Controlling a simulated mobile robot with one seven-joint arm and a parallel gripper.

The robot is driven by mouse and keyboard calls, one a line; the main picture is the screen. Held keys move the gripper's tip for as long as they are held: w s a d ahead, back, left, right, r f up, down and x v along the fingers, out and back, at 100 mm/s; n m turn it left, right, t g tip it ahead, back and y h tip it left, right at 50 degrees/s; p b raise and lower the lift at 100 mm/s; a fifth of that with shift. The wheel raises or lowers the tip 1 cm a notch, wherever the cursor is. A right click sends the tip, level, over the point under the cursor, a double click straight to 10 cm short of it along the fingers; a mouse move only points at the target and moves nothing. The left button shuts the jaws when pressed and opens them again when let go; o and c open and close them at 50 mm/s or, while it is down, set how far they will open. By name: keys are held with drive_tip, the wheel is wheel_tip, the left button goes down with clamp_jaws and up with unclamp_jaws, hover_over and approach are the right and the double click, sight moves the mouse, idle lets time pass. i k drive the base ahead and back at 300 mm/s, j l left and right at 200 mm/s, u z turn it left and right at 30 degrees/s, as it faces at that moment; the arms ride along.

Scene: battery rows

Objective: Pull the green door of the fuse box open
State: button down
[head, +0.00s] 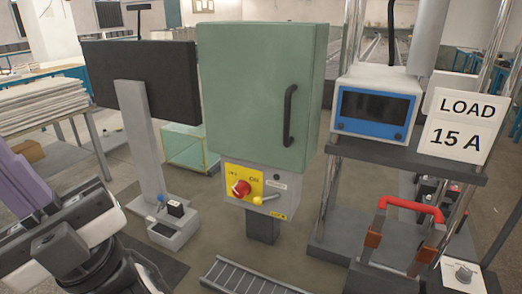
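The green door (250,95) of the fuse box stands upright near the middle of the head view and looks shut. Its black vertical handle (289,115) is on the right part of the door front. Below the door is a light grey panel (272,207) on a dark post (263,229). The panel carries a red knob (241,188) on a yellow plate and a small lever with a yellow knob (257,201). Parts of my arm show at the lower left, well apart from the door. I cannot make out my gripper's fingers there.
A dark screen (140,80) on a grey stand is left of the box. A blue-fronted instrument (376,108) and a "LOAD 15 A" sign (462,125) are on a rack at the right. A ladder-like grey tray (255,278) lies in front on the floor.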

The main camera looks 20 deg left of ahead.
sight(256, 78)
drive_tip(key=i+l+u, duration=0.1)
drive_tip(key=l+u, duration=0.85)
drive_tip(key=l, duration=0.25)
